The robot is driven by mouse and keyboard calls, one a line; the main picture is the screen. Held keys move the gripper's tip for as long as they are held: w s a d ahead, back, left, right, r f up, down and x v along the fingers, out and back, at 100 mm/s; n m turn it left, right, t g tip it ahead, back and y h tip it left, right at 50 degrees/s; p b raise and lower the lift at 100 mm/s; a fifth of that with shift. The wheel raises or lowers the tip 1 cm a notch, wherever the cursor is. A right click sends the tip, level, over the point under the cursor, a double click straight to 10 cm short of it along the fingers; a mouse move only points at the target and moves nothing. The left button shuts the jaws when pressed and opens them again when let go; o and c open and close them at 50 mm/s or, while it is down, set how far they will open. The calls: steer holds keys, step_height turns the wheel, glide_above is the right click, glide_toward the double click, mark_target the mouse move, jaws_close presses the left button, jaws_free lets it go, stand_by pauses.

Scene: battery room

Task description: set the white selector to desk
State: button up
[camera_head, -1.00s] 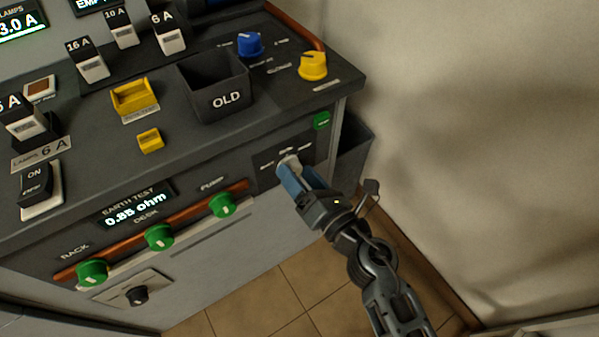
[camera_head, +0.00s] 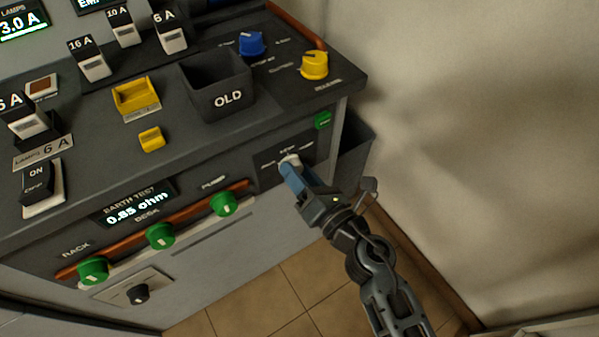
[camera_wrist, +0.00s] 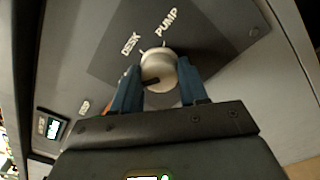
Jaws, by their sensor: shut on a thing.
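The white selector (camera_head: 289,160) is a round pale knob on a dark plate on the bench's front face. In the wrist view the white selector (camera_wrist: 160,66) sits between the two blue fingers of my gripper (camera_wrist: 158,72), which is shut on it. A short dark mark shows on the knob's lower left side. The label DESK (camera_wrist: 131,43) is at the knob's upper left and PUMP (camera_wrist: 167,22) is above it. In the head view my gripper (camera_head: 290,167) reaches the knob from the lower right and hides part of it.
Green knobs (camera_head: 160,236) line an orange-brown rail left of my gripper, under the earth test display (camera_head: 136,205) reading 0.85 ohm. A dark bin (camera_head: 356,150) hangs at the bench's right side. The OLD box (camera_head: 220,88) stands on top. Floor is clear below.

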steer(key=shift+m, duration=0.3)
steer(key=m+p, duration=0.5)
steer(key=m, duration=0.6)
steer(key=shift+f, duration=0.15)
steer(key=shift+m, duration=0.3)
stand_by(0.3)
steer(key=o, duration=1.1)
steer(key=shift+c, duration=0.2)
steer(key=v, duration=0.7)
steer(key=shift+s+d+p, duration=0.2)
steer(key=shift+s+p, duration=0.1)
steer(key=shift+s, duration=0.05)
steer(key=shift+f, duration=0.15)
